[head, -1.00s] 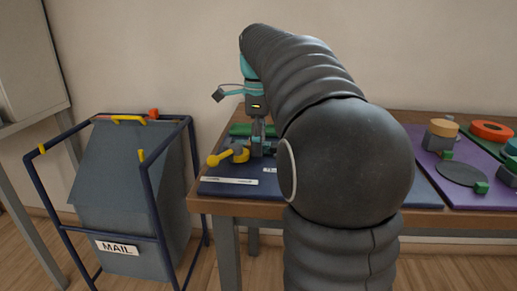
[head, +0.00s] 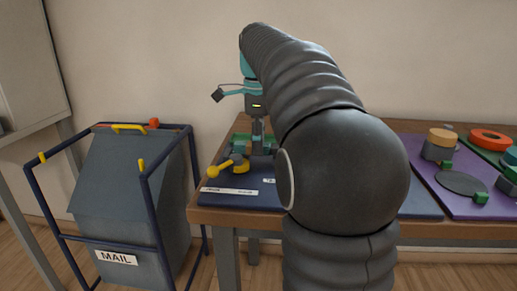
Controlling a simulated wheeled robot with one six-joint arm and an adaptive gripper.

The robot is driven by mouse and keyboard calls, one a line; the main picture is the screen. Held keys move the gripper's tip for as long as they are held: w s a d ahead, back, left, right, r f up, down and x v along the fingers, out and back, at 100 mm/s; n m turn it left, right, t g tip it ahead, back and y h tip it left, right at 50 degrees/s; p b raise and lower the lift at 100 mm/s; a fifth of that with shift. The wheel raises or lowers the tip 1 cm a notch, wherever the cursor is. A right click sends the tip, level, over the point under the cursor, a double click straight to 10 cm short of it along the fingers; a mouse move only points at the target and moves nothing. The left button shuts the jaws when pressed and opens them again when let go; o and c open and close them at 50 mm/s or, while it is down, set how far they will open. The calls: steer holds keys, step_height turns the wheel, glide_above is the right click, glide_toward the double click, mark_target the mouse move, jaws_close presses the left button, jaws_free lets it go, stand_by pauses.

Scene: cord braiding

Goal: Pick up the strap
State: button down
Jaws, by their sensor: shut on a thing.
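My gripper (head: 258,148) points down over the dark blue mat (head: 215,195) at the left end of the table. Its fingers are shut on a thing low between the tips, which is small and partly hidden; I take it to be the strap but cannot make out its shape. Green shows beside and behind the fingers. A yellow lever with a ball end (head: 214,171) and a yellow piece stand just left of the fingertips. My arm hides the mat to the right of the gripper.
A grey bin with a MAIL label (head: 117,257) in a blue frame stands left of the wooden table (head: 240,217). At right, a purple mat (head: 434,203) bears a dark disc (head: 458,182) and a tan-topped piece (head: 442,135). An orange ring (head: 490,138) lies behind.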

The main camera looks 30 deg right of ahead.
step_height(320, 180, up, 2)
steer(key=shift+r, duration=0.1)
steer(key=s+d+r, duration=0.6)
steer(key=s+d, duration=0.2)
steer(key=shift+s+r+p, duration=0.2)
steer(key=shift+s+p, duration=0.2)
steer(key=shift+p, duration=0.05)
